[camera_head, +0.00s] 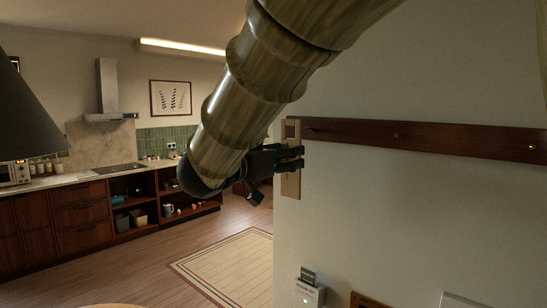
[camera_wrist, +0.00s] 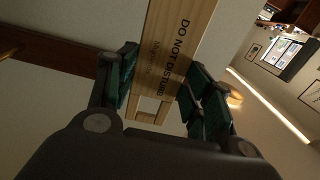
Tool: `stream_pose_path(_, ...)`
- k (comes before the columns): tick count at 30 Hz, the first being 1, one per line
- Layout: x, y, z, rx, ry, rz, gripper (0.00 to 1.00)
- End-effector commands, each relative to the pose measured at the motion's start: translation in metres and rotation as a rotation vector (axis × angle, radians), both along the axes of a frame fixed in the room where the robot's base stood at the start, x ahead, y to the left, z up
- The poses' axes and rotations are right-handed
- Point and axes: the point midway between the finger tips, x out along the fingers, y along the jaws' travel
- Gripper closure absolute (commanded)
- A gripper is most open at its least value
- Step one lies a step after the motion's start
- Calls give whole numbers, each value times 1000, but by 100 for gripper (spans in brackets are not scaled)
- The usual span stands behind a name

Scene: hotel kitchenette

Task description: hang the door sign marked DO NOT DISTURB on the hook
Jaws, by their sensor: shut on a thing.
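The door sign (camera_head: 291,185) is a tall pale wooden plate with a rectangular opening near its top, held upright. In the wrist view the sign (camera_wrist: 172,50) shows the words DO NOT DISTURB. My gripper (camera_head: 300,157) is shut on the sign's edges, below the opening; in the wrist view its dark green pads (camera_wrist: 160,78) sit on either side. The sign's top overlaps the left end of a dark wooden rail (camera_head: 460,140) on the wall. A small peg hook (camera_head: 397,134) and a brass-tipped hook (camera_head: 531,147) stand on the rail. Whether a hook lies behind the sign cannot be told.
A white wall box with a green card (camera_head: 308,290) is below the sign. A wooden piece (camera_head: 370,301) and a white panel (camera_head: 462,300) show at the bottom edge. The wall beneath the rail is mostly clear. Kitchen cabinets (camera_head: 80,215) stand far left.

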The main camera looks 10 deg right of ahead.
Motion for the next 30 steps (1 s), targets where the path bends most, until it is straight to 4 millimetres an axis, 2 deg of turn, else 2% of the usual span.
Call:
stream_pose_path(5,-8,-7,5,0,-9,0,72)
stream_pose_path(15,16,-19,-4,1,1,0,72)
stream_pose_path(30,29,-37,-5,0,1,0,72)
